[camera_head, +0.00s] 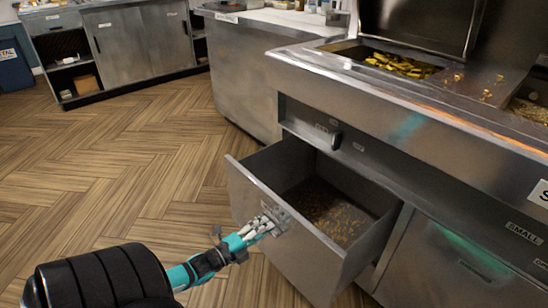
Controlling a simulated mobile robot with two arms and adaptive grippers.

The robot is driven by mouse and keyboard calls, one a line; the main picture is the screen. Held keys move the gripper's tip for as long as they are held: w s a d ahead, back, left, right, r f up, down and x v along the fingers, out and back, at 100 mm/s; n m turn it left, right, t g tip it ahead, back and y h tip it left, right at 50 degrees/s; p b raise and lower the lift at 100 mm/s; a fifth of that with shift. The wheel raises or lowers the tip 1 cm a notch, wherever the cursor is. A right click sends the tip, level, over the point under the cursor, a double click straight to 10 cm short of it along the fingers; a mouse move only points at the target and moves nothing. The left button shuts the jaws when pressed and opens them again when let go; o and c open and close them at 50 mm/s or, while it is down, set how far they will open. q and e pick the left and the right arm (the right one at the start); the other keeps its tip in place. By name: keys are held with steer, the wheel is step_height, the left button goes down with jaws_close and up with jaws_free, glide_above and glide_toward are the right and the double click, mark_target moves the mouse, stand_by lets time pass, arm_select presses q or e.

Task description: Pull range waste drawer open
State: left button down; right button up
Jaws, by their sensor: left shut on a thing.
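The range waste drawer (325,262) is a steel drawer that stands pulled out from the front of the frying range (420,125). Its inside shows, with brown crumbs on the bottom. My left gripper (270,222) is at the drawer's front panel and shut on the drawer handle (279,214), which the fingers partly cover. My left arm comes in from the bottom left. My right gripper is not in view.
Fries (403,65) lie in the range's top well. A closed steel front (455,270) is right of the drawer. A steel counter (240,75) stands behind, and cabinets (140,43) stand at the back left. The wooden floor (110,165) left of the drawer is clear.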

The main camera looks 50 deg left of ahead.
arm_select(q)
steer(key=s+p, duration=0.3)
steer(key=s, duration=0.5)
steer(key=shift+s+a, duration=0.25)
steer(key=shift+s, duration=0.15)
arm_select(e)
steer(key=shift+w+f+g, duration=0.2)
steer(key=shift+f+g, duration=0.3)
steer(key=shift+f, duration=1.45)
arm_select(q)
steer(key=shift+f, duration=0.1)
steer(key=c, duration=1.3)
jaws_free()
steer(key=shift+a, duration=0.1)
steer(key=s, duration=0.8)
steer(key=s+a, duration=0.1)
steer(key=s, duration=0.3)
steer(key=shift+w+d, duration=0.1)
